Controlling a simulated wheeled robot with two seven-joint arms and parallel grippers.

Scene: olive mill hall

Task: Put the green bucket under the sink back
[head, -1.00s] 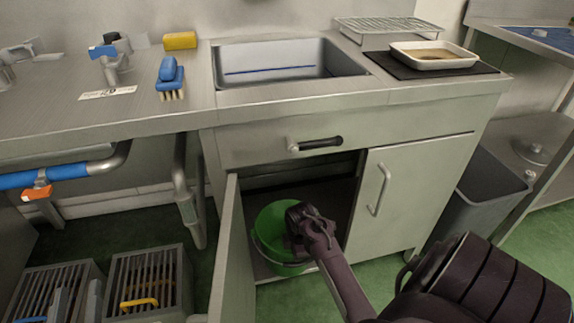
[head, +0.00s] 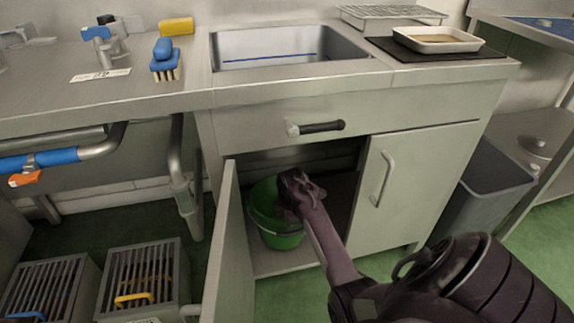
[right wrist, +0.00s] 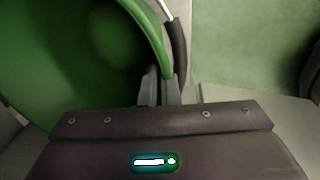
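The green bucket (head: 279,240) stands upright, or nearly so, inside the open left side of the sink cabinet (head: 330,130), behind the front edge of its floor. Whether its base rests on the floor is hard to tell. My right gripper (head: 290,190) is at the bucket's right rim. In the right wrist view the two close-set fingers (right wrist: 161,88) are shut on the green rim (right wrist: 152,30), beside the bucket's wire handle with its dark grip (right wrist: 176,50). The arm hides part of the bucket's right side. My left gripper is not in view.
The left cabinet door (head: 232,255) stands open toward me, left of my right arm. The right door (head: 410,185) is shut. A grey bin (head: 480,195) stands at right. Slatted crates (head: 140,275) stand on the floor at left. Inside the cabinet, right of the bucket is free.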

